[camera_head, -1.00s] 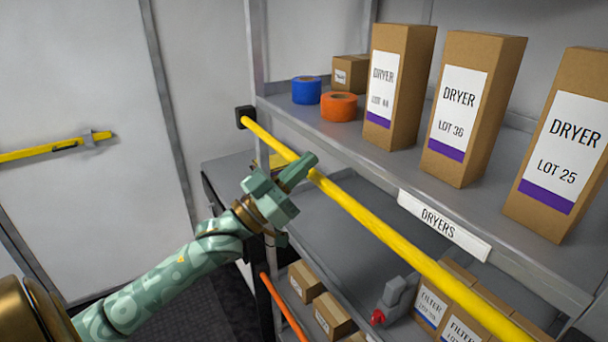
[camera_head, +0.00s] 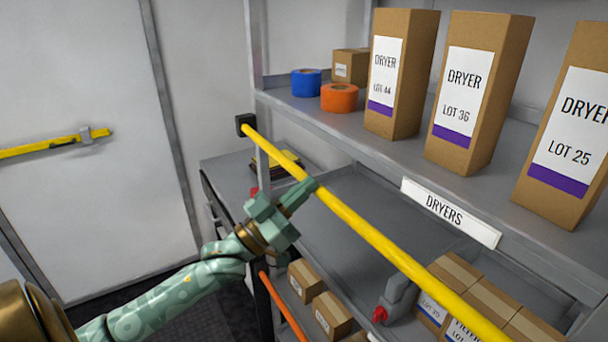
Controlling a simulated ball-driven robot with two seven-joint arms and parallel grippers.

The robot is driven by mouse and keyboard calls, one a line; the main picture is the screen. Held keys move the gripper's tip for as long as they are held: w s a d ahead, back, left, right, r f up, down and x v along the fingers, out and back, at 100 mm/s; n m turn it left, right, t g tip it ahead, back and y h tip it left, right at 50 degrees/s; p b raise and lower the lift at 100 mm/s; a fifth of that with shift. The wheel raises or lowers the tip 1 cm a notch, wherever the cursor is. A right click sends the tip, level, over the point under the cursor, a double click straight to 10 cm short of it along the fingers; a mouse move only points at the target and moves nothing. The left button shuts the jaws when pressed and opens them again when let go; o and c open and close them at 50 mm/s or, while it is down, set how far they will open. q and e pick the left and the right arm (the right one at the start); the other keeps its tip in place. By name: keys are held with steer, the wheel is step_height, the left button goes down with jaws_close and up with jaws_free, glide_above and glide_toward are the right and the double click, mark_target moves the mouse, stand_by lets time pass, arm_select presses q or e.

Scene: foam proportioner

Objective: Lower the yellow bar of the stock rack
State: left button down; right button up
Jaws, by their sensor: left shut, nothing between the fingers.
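The yellow bar (camera_head: 384,242) of the stock rack runs slantwise across the rack's front, from a black bracket (camera_head: 245,124) on the left post down to the lower right edge of the view. It passes in front of the dryer shelf and the shelf below. My left gripper (camera_head: 303,195) is shut and empty. Its fingertips are at the bar's near side, against it or very close; I cannot tell if they touch. The bar's right end is out of view. My right gripper is not in view.
Tall dryer boxes (camera_head: 478,95), a blue tape roll (camera_head: 307,83) and an orange tape roll (camera_head: 339,98) stand on the upper shelf. Filter boxes (camera_head: 432,305) and a grey bottle (camera_head: 395,297) are lower. A door with a yellow push bar (camera_head: 50,144) is left.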

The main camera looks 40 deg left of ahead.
arm_select(q)
step_height(320, 180, down, 20)
steer(key=b, duration=0.9)
steer(key=shift+f, duration=0.2)
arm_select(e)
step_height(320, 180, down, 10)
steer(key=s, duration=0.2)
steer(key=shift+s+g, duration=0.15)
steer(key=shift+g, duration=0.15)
